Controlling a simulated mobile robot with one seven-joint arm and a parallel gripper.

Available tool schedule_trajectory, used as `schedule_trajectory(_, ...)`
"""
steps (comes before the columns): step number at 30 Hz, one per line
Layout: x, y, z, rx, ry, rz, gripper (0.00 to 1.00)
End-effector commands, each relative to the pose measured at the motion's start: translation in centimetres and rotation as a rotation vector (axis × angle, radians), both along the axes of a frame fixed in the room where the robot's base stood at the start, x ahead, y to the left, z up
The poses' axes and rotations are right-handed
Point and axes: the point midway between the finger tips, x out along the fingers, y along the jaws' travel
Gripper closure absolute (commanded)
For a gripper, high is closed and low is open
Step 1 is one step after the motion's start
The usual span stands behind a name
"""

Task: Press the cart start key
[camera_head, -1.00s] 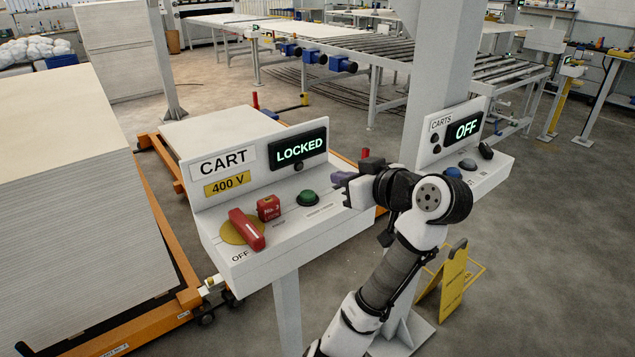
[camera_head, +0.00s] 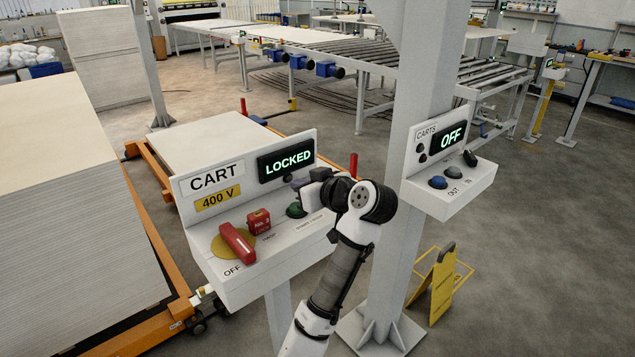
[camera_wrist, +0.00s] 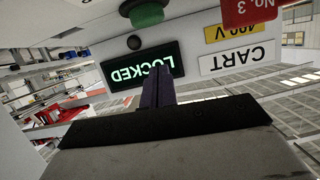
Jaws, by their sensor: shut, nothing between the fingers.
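The white cart console (camera_head: 245,281) shows a "CART 400 V" panel and a display (camera_head: 286,161) reading LOCKED. A green push button (camera_head: 295,210) sits on its sloped top, partly hidden by my gripper; it also shows upside down at the top of the wrist view (camera_wrist: 147,15). A red rotary handle (camera_head: 238,243) on a yellow plate lies by the word OFF, with a red padlock-like block (camera_head: 259,222) beside it. My gripper (camera_head: 299,183) is shut and empty, its purple fingertips (camera_wrist: 157,84) just above and behind the button; contact cannot be told.
A second console (camera_head: 455,203) marked CARTS, display OFF, with blue and black controls, is on the grey post (camera_head: 421,110) at right. A yellow floor sign (camera_head: 441,285) stands below it. Stacked boards (camera_head: 70,220) on an orange cart fill the left.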

Motion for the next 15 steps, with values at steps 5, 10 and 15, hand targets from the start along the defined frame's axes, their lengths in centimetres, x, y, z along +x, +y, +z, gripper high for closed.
schedule_trajectory(5,-0.4,-0.1,-2.5,0.001,0.003,0.0,1.0)
schedule_trajectory(10,-0.5,-0.1,-3.7,-0.001,0.001,0.0,1.0)
schedule_trajectory(15,-0.5,-0.2,-4.0,-0.001,-0.001,-0.001,1.0)
